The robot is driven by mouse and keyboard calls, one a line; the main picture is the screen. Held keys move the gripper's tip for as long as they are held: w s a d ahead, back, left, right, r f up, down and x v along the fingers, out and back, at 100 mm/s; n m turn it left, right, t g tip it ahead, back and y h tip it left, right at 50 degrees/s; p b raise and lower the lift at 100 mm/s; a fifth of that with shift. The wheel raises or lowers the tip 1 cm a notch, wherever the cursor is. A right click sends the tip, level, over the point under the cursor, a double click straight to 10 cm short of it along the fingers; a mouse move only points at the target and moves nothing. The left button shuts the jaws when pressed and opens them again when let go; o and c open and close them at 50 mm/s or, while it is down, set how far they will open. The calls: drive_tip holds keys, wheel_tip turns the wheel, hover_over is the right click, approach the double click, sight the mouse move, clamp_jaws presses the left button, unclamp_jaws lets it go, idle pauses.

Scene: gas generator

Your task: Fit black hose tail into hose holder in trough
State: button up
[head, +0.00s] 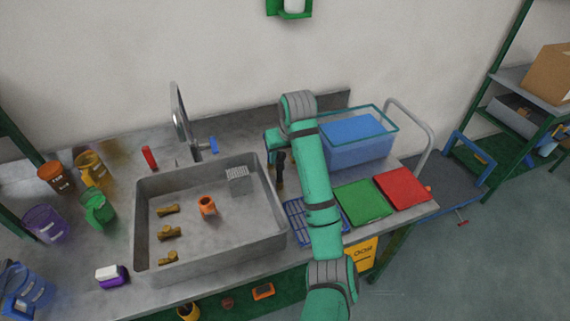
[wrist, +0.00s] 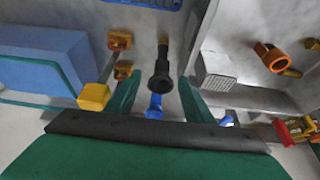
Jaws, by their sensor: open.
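The black hose tail (wrist: 160,70) stands between the two green fingers of my gripper (wrist: 159,84) in the wrist view, with visible gaps on both sides. My gripper is open. In the head view a dark upright piece (head: 280,168), probably the hose tail, shows beside my arm at the trough's right edge. The grey trough (head: 150,262) is left of my arm. An orange hollow fitting (head: 207,205), which looks like the hose holder, is on its floor and also shows in the wrist view (wrist: 268,57). My arm partly hides the gripper in the head view.
Several brass fittings (head: 168,232) and a grey perforated block (head: 237,174) are in the trough. A tap (head: 182,130) rises behind it. A blue bin (head: 355,145), a green board (head: 363,202) and a red board (head: 402,187) are at right. A yellow-ended lever (wrist: 93,97) is near the left finger.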

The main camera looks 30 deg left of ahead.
sight(280, 164)
drive_tip(key=x, duration=0.9)
drive_tip(key=shift+s+a+f, duration=0.1)
drive_tip(key=shift+f, duration=0.15)
drive_tip(key=c, duration=1)
drive_tip(key=shift+c, duration=0.2)
